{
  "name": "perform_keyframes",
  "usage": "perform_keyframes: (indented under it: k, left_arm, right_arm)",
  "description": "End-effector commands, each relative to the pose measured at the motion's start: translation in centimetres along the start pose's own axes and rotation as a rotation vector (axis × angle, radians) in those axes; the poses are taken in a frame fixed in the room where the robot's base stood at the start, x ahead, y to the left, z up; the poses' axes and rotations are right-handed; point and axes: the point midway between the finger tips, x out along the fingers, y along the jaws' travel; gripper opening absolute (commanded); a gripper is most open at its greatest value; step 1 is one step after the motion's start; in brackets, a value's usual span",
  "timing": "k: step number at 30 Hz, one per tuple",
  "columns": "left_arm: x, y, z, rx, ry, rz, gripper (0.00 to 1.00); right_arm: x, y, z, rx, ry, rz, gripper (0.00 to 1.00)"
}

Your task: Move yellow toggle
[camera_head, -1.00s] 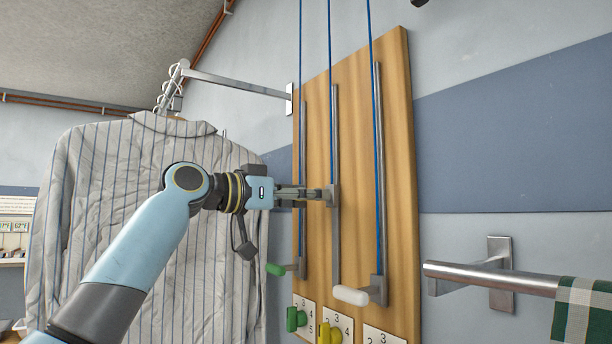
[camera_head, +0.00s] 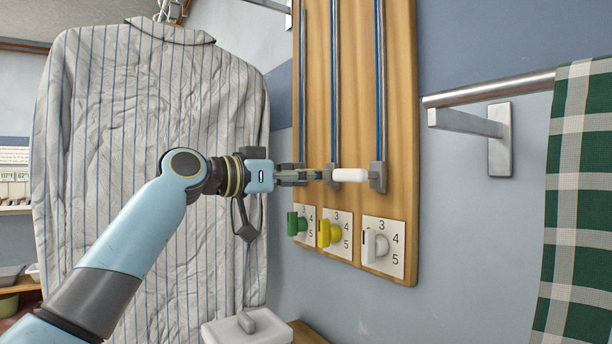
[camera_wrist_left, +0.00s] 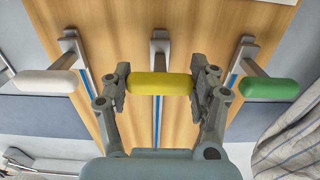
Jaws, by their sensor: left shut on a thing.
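The yellow toggle handle (camera_wrist_left: 160,86) lies crosswise between the two fingers of my left gripper (camera_wrist_left: 160,88) in the left wrist view. The fingers are shut on its two ends. In the head view my left gripper (camera_head: 316,175) is at the middle slider near the bottom of its rail on the wooden board (camera_head: 398,120), and its fingers hide nearly all of the handle. A white handle (camera_head: 350,175) sits at about the same height, just right of the gripper. The green handle (camera_wrist_left: 269,88) shows on the other side in the wrist view. My right gripper is out of view.
Below the sliders are numbered plates with a green knob (camera_head: 297,224), a yellow knob (camera_head: 329,233) and a white knob (camera_head: 376,245). A striped shirt (camera_head: 150,130) hangs close behind my left arm. A metal bar (camera_head: 490,88) with a checked cloth (camera_head: 582,200) is at right.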

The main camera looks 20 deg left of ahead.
Motion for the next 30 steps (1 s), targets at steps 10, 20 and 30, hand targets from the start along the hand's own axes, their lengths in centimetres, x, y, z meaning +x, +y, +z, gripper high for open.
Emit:
perform_keyframes:
  k: [10,20,30]
  left_arm:
    - [0.0,0.0,0.6,-0.003,-0.012,0.001,0.85]
    - [-0.4,-0.1,0.4,-0.001,-0.008,0.000,0.85]
    - [-7.0,-0.1,0.6,0.004,-0.016,-0.002,0.85]
  right_arm:
    - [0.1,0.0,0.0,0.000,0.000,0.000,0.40]
    - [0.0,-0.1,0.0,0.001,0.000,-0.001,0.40]
    - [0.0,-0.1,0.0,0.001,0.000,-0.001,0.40]
